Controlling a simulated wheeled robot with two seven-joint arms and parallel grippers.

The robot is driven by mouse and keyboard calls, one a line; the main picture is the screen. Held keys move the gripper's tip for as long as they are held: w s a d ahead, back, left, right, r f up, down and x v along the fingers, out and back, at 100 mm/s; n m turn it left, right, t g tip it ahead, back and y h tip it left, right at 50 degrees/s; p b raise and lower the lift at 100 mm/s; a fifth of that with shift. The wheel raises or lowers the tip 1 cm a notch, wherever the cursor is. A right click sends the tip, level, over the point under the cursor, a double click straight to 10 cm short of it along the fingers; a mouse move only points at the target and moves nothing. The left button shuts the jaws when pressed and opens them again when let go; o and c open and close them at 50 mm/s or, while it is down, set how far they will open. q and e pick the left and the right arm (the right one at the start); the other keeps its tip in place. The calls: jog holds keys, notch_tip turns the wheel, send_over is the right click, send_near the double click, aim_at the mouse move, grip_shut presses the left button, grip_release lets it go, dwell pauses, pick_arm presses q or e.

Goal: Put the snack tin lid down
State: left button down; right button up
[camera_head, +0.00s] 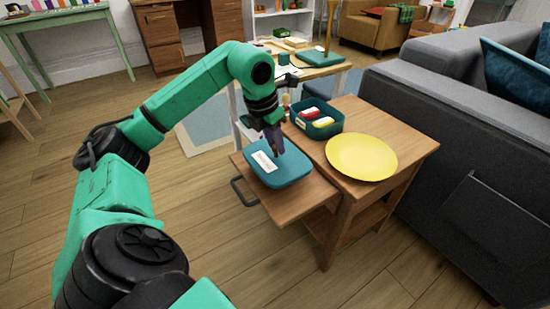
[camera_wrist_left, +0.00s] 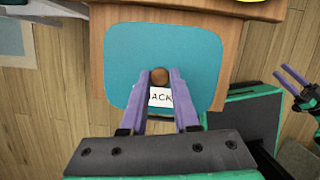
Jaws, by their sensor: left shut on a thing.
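The snack tin lid (camera_head: 290,172) is a flat teal rounded rectangle with a white label and a brown knob. It lies level on or just above a wooden surface (camera_head: 312,192) jutting from the side table's left; I cannot tell whether it touches. My left gripper (camera_head: 274,146) is above the lid, shut on its knob. In the left wrist view the fingers (camera_wrist_left: 160,84) flank the knob, and the lid (camera_wrist_left: 200,58) shows label letters "ACK". The open teal snack tin (camera_head: 331,130) stands behind on the table. My right gripper (camera_wrist_left: 291,80) shows at the right edge, fingers apart, empty.
A yellow plate (camera_head: 361,156) sits on the side table (camera_head: 408,150), right of the tin. A dark handle (camera_head: 240,191) sticks out at the wooden surface's left. A grey sofa (camera_head: 450,120) stands close on the right. The wooden floor (camera_head: 240,250) in front is clear.

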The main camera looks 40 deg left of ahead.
aim_at(274, 158)
pick_arm(q)
notch_tip(274, 158, down, 6)
jog(key=b, duration=0.2)
jog(key=shift+b, duration=0.3)
jog(key=shift+r, duration=0.2)
jog(key=c, duration=1.1)
grip_release()
jog(key=shift+f, duration=0.15)
jog(key=o, duration=0.4)
pick_arm(e)
jog(key=f, duration=0.1)
jog(key=f+t, duration=0.1)
jog(key=shift+a+f, duration=0.25)
jog(key=shift+f, duration=0.15)
